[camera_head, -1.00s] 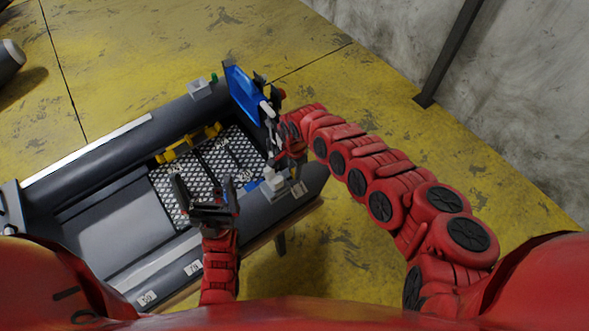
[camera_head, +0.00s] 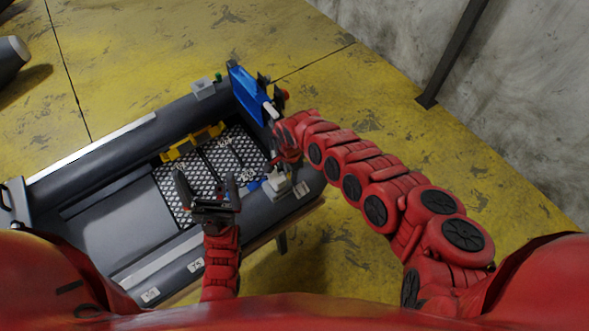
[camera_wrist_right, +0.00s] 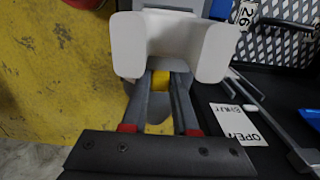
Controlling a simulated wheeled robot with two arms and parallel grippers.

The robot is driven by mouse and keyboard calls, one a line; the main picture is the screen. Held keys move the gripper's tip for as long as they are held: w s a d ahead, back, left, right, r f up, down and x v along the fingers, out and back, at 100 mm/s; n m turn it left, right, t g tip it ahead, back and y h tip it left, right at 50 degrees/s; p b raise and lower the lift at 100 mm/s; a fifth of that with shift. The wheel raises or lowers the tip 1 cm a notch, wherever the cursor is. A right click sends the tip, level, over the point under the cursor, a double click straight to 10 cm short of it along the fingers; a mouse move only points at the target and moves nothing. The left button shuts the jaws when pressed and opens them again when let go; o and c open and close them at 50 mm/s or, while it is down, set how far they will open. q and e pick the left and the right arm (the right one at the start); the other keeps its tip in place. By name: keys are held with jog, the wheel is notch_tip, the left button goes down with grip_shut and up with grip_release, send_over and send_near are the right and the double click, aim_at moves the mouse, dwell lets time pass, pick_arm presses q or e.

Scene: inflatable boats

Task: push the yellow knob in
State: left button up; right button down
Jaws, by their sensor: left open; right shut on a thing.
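The yellow knob (camera_wrist_right: 159,79) shows in the right wrist view between the fingers of my right gripper (camera_wrist_right: 161,74), inside a white U-shaped housing (camera_wrist_right: 131,45). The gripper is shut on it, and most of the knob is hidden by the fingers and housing. In the head view my right gripper (camera_head: 276,166) is small and partly hidden by its arm, beside a grey-white fitting (camera_head: 280,187) on the boat's near tube. My left gripper (camera_head: 208,192) is open and empty above the mesh floor of the boat.
The dark inflatable boat (camera_head: 105,240) lies at left on a stand. A blue panel (camera_head: 248,92) stands at its far right corner. A yellow bar (camera_head: 192,143) lies on the far side of the mesh. A white OPEN label (camera_wrist_right: 238,124) is beside the housing. Bare floor (camera_head: 400,120) lies right.

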jog(key=c, duration=0.7)
grip_release()
notch_tip(320, 180, up, 17)
jog(key=shift+r+p, duration=0.2)
jog(key=shift+p, duration=1.05)
